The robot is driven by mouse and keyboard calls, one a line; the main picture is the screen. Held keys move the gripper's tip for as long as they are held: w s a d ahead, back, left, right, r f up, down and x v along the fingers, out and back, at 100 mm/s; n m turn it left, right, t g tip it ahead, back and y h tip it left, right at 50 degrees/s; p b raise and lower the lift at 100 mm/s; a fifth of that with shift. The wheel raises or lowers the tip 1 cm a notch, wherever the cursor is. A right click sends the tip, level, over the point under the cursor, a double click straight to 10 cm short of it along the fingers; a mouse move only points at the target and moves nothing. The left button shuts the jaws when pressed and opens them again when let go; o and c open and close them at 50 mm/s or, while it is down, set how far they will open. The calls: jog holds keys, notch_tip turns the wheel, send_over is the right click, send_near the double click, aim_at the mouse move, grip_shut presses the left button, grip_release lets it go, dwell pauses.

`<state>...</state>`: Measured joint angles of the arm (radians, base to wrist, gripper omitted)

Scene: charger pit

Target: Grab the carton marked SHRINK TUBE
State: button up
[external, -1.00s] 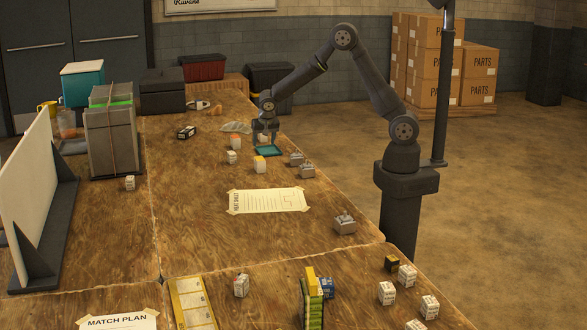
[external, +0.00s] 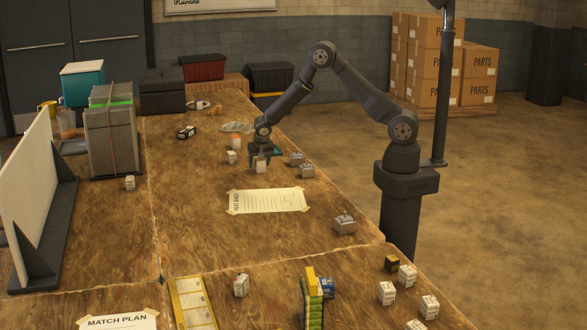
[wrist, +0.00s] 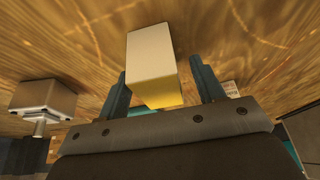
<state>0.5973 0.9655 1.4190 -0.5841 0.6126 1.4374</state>
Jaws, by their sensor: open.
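A small white carton with a yellow-orange end (external: 261,168) stands on the wooden bench. In the wrist view this carton (wrist: 150,55) lies between my two fingers, with its white face and yellow end showing. My gripper (external: 260,155) is open and low around or just above it; I cannot tell whether the fingers touch it. Its fingers show on both sides in the wrist view (wrist: 161,75). No lettering is readable on this carton, so I cannot confirm SHRINK TUBE. Another small white carton (external: 231,157) stands to its left; it appears in the wrist view (wrist: 230,88) with reddish print.
Grey metal blocks (external: 307,171) sit close on the right, one showing in the wrist view (wrist: 45,97). A paper sheet (external: 268,201) lies in front. Several white cartons (external: 407,276) stand at the near right.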

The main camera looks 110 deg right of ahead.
jog(key=shift+d+f, duration=0.2)
jog(key=shift+f, duration=0.25)
jog(key=c, duration=1.1)
jog(key=shift+o, duration=0.2)
jog(key=shift+r, duration=0.1)
